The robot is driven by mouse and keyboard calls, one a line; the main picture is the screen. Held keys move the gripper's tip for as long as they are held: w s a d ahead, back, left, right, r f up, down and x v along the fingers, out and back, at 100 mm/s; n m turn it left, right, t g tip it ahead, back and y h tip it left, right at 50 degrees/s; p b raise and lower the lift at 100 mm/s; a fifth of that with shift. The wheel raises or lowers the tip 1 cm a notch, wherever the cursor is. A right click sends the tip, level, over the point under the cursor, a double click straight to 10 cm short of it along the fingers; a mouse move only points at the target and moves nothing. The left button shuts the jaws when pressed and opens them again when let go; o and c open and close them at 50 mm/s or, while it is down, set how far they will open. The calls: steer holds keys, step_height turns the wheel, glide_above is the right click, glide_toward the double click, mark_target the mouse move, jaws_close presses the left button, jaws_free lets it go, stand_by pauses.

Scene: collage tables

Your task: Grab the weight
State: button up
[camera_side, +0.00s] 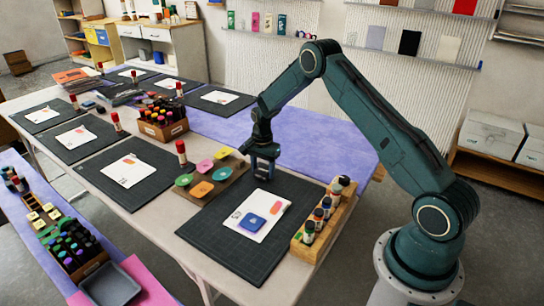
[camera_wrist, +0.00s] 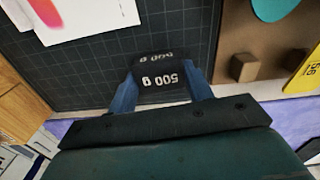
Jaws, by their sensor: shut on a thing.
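The weight is a dark block marked "500 g" (camera_wrist: 168,80), seen in the wrist view between the two blue fingers of my gripper (camera_wrist: 163,88). My gripper is shut on it, with one finger against each side. In the side view my gripper (camera_side: 263,166) points down at the far end of the nearest dark cutting mat (camera_side: 228,232). The weight is mostly hidden by the fingers there. I cannot tell whether it touches the mat.
A white sheet (camera_side: 245,226) with a blue item lies on the mat. A wooden rack (camera_side: 306,250) of bottles stands right.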

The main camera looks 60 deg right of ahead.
mark_target(263, 170)
step_height(263, 170, up, 19)
steer(key=shift+r, duration=0.15)
stand_by(0.5)
stand_by(0.5)
